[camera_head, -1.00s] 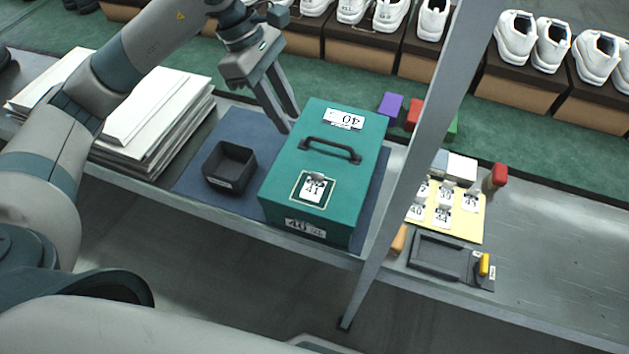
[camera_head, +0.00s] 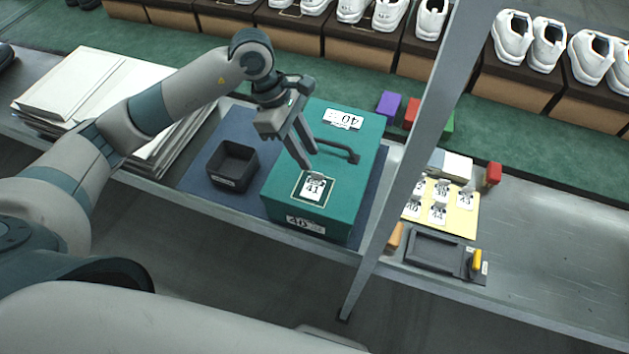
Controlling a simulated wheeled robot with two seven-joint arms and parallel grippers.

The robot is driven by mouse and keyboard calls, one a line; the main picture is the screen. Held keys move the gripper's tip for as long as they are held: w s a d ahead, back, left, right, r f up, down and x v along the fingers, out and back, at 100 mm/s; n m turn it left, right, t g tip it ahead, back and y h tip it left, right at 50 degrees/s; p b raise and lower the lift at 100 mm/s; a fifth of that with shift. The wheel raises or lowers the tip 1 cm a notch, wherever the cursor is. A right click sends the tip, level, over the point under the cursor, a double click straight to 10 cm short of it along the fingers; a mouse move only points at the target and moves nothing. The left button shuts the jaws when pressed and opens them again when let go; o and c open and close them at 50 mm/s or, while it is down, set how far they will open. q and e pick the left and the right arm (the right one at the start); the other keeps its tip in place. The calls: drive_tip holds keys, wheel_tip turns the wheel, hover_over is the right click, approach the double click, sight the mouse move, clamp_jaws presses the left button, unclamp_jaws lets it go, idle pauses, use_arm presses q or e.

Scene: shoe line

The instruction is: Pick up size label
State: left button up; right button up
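A white size label marked 41 (camera_head: 313,190) lies in the outlined square on top of the green box (camera_head: 345,195). The box carries a dark handle, a 40 label at its far edge (camera_head: 343,119) and a 40 label on its front side (camera_head: 305,223). My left gripper (camera_head: 313,168) points down over the box, with its fingertips just above the 41 label's upper edge. A narrow gap seems to show between its fingers; whether they touch the label is unclear. More size labels (camera_head: 440,192) sit on a yellow card at the right. My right gripper is not in view.
A black open bin (camera_head: 232,165) stands left of the box on a blue mat. White cardboard stacks (camera_head: 85,85) lie at the left. A grey post (camera_head: 425,130) rises right of the box. A black tray (camera_head: 435,252) and a red object (camera_head: 493,174) lie further right.

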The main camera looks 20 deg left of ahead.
sight(316, 173)
use_arm(q)
drive_tip(key=shift+s+d+f+p, duration=0.2)
drive_tip(key=shift+d+f+p, duration=0.05)
drive_tip(key=shift+f+p, duration=0.5)
drive_tip(key=p+x, duration=0.1)
drive_tip(key=x, duration=0.1)
drive_tip(key=shift+s+d+f+p, duration=0.1)
drive_tip(key=shift+f+p, duration=0.25)
drive_tip(key=shift+d+f, duration=0.1)
drive_tip(key=shift+f, duration=0.35)
clamp_jaws()
